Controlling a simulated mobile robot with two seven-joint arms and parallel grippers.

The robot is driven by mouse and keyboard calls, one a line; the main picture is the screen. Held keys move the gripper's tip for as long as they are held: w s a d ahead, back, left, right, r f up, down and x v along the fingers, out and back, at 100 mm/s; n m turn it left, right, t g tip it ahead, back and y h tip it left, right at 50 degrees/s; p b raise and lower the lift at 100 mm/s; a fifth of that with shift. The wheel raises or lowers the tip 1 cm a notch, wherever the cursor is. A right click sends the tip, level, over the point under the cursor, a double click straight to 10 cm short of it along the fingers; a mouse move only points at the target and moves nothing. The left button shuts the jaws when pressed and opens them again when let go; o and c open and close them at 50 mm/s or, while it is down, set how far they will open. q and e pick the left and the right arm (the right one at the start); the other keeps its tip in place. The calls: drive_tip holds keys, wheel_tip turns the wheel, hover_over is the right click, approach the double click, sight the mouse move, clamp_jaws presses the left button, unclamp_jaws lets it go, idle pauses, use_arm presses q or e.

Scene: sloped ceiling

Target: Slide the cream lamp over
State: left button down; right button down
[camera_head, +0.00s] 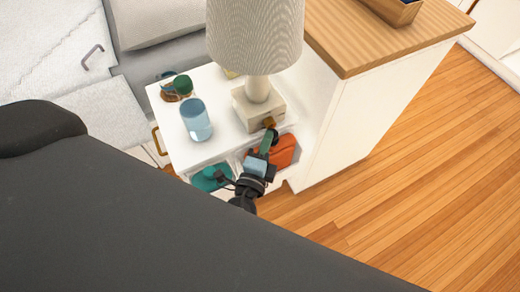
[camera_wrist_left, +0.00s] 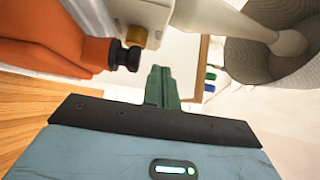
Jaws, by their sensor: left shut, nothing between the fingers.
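The cream lamp stands upright on the white nightstand (camera_head: 222,138). In the head view it has a ribbed grey-beige shade (camera_head: 255,38) and a blocky cream base (camera_head: 245,106) with a brown knob on its front. My left gripper (camera_head: 267,142), with green fingers, is shut and empty just in front of the base; I cannot tell whether it touches. In the left wrist view the shut fingers (camera_wrist_left: 161,86) are near the lamp base (camera_wrist_left: 143,12) and its knob, with the shade (camera_wrist_left: 270,62) at the right. My right gripper is not in view.
A blue glass (camera_head: 196,121) and a green-and-brown item (camera_head: 180,86) stand left of the lamp. An orange object (camera_head: 284,151) and a teal one (camera_head: 207,180) lie below the top. A taller wood-topped cabinet (camera_head: 385,38) closes off the right side. The front left top is clear.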

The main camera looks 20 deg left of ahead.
sight(250, 105)
use_arm(q)
drive_tip(key=w+a, duration=0.2)
drive_tip(key=w, duration=0.1)
drive_tip(key=shift+w+p, duration=0.25)
drive_tip(key=shift+p, duration=0.15)
drive_tip(key=shift+w+a, duration=0.35)
drive_tip(key=shift+a, duration=0.2)
drive_tip(key=shift+w+a, duration=0.1)
drive_tip(key=shift+a, duration=0.05)
drive_tip(key=shift+w+a+f, duration=0.1)
drive_tip(key=shift+w+a, duration=0.1)
drive_tip(key=w+a+b, duration=0.1)
drive_tip(key=w+a, duration=0.1)
drive_tip(key=w+a+b, duration=0.1)
drive_tip(key=a, duration=0.1)
drive_tip(key=shift+w+a, duration=0.35)
drive_tip(key=shift+a, duration=0.05)
drive_tip(key=shift+w+a, duration=0.1)
drive_tip(key=shift+a, duration=0.05)
